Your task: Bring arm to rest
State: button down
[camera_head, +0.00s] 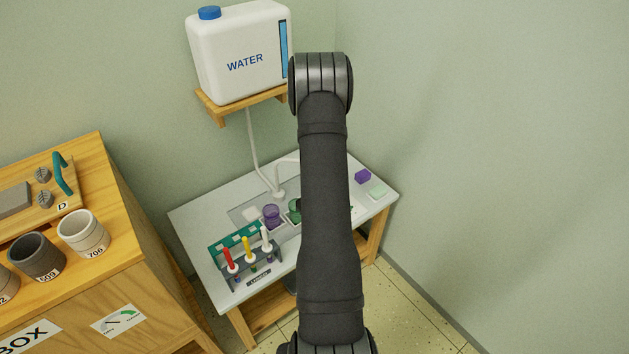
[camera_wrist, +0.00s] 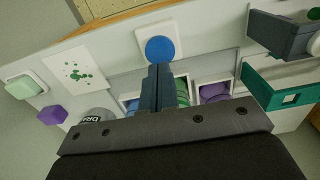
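My arm rises through the middle of the head view and covers my gripper there. In the wrist view my gripper (camera_wrist: 160,68) points over the white table (camera_wrist: 110,45). Its two dark fingers are together, with nothing visible between them. A white square with a round blue patch (camera_wrist: 160,48) shows just beyond the fingertips. A green container (camera_wrist: 182,92) and a purple container (camera_wrist: 214,92) show just behind and beside the fingers. The height of the fingers above the table is hard to tell.
A rack with colored markers (camera_head: 248,258) stands at the table's front left. A purple cube (camera_head: 363,176) and a pale green block (camera_head: 377,192) sit at the right. A water canister (camera_head: 240,50) stands on a wall shelf (camera_head: 240,105). A wooden cabinet (camera_head: 130,250) with cups is at left.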

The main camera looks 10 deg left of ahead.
jog(key=shift+f, duration=1.85)
jog(key=c, duration=2.2)
grip_release()
